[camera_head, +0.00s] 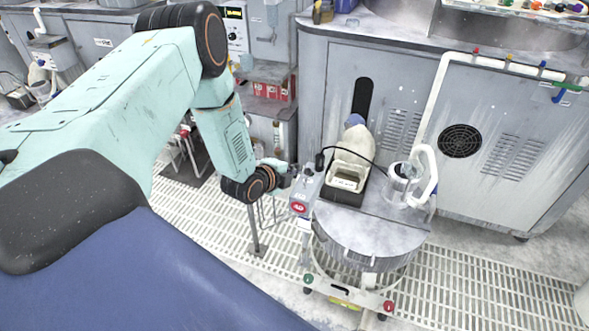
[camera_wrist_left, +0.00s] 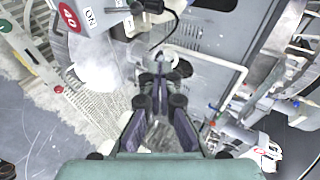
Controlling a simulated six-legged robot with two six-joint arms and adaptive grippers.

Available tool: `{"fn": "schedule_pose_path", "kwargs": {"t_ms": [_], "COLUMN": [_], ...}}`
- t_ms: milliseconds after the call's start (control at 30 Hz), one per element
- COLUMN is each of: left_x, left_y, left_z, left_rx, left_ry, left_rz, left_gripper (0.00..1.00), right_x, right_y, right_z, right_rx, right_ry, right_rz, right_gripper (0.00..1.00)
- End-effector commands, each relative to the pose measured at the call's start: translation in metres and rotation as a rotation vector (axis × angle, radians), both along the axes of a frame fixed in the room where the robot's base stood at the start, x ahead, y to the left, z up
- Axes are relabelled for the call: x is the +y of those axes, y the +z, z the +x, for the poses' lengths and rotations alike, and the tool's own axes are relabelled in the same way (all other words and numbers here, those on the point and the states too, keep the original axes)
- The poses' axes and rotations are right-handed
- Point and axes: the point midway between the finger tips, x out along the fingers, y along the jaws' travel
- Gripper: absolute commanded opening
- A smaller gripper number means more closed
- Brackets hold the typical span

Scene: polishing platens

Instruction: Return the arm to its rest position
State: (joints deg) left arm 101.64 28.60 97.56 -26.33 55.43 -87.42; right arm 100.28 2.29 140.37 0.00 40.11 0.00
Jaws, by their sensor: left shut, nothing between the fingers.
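My left arm (camera_head: 110,85), pale green with black joints, reaches in from the left in the head view and bends down. My left gripper (camera_head: 287,176) is beside the grey box with a red round label, at the left edge of the wheeled cart; the head view does not show whether they touch. In the left wrist view the gripper (camera_wrist_left: 160,82) has its fingers together at the tips, with no object seen between them. My right gripper is not in view.
Pale floor grating (camera_head: 480,270) lies open at the right.

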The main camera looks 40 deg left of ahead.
Motion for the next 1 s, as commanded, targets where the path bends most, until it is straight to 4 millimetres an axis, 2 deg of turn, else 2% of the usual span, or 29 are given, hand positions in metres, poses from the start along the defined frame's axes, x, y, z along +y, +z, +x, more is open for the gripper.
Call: {"fn": "schedule_pose_path", "kwargs": {"t_ms": [400, 567, 667, 767, 867, 967, 1000], "left_x": [-0.001, 0.0, -0.004, -0.022, -0.047, -0.075, -0.087], "left_y": [0.0, -0.004, -0.019, -0.038, -0.058, -0.076, -0.081], "left_z": [0.0, -0.003, -0.024, -0.056, -0.097, -0.148, -0.171], "left_rx": [0.0, 0.019, 0.089, 0.19, 0.309, 0.439, 0.491], "left_ry": [0.004, 0.093, 0.237, 0.397, 0.572, 0.768, 0.853], "left_rz": [-0.007, -0.147, -0.34, -0.537, -0.71, -0.851, -0.894], "left_gripper": [0.0, 0.0, 0.0, 0.0, 0.0, 0.0, 0.0], "right_x": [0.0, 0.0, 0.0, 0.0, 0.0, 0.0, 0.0], "right_y": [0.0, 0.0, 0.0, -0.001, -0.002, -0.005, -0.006], "right_z": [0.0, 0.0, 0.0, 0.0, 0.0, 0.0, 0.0], "right_rx": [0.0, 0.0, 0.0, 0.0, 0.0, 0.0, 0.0], "right_ry": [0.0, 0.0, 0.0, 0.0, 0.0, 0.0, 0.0], "right_rz": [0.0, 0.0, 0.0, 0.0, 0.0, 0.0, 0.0], "right_gripper": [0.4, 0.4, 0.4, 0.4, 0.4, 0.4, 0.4]}}
